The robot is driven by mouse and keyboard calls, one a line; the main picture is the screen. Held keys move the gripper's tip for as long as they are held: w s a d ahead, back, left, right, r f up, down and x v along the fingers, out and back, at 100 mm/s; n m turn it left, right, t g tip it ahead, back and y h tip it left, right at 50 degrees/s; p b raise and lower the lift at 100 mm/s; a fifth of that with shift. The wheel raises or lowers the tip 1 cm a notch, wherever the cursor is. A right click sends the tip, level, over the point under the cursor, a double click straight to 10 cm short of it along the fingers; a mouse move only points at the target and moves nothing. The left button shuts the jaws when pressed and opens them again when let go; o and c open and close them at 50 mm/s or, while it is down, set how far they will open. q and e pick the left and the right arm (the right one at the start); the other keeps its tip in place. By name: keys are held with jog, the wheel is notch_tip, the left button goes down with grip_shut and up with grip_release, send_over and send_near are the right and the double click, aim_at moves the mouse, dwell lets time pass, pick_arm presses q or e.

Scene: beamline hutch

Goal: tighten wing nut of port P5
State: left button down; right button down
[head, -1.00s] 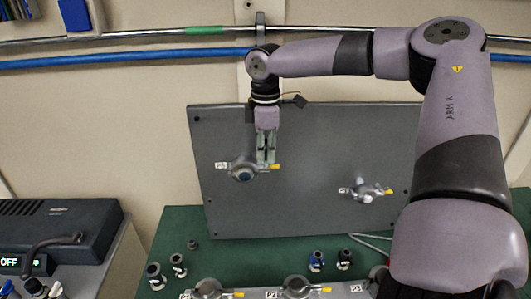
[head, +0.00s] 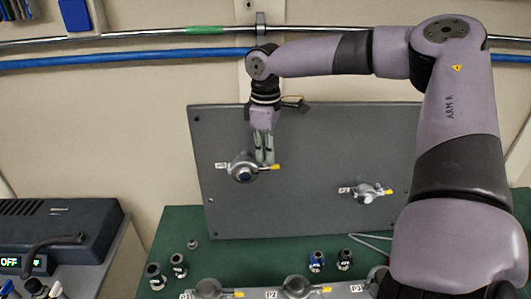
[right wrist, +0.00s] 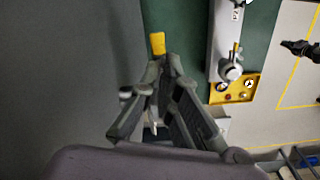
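A grey upright panel (head: 300,215) carries two round ports with yellow tabs. The wing nut is not clearly visible there. My left gripper is out of view.
A green bench (head: 215,225) bears several small dark fittings, among them a blue one (head: 317,261). A front row of ports (head: 296,286) runs along the bottom. A dark box with a lit OFF display (head: 60,230) stands left. A blue pipe (head: 130,58) crosses the wall.

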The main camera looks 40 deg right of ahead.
jog(key=c, duration=2.3)
grip_release()
jog(key=shift+w+r, duration=0.1)
jog(key=shift+r, duration=0.05)
jog(key=shift+o, duration=0.9)
notch_tip(320, 180, up, 12)
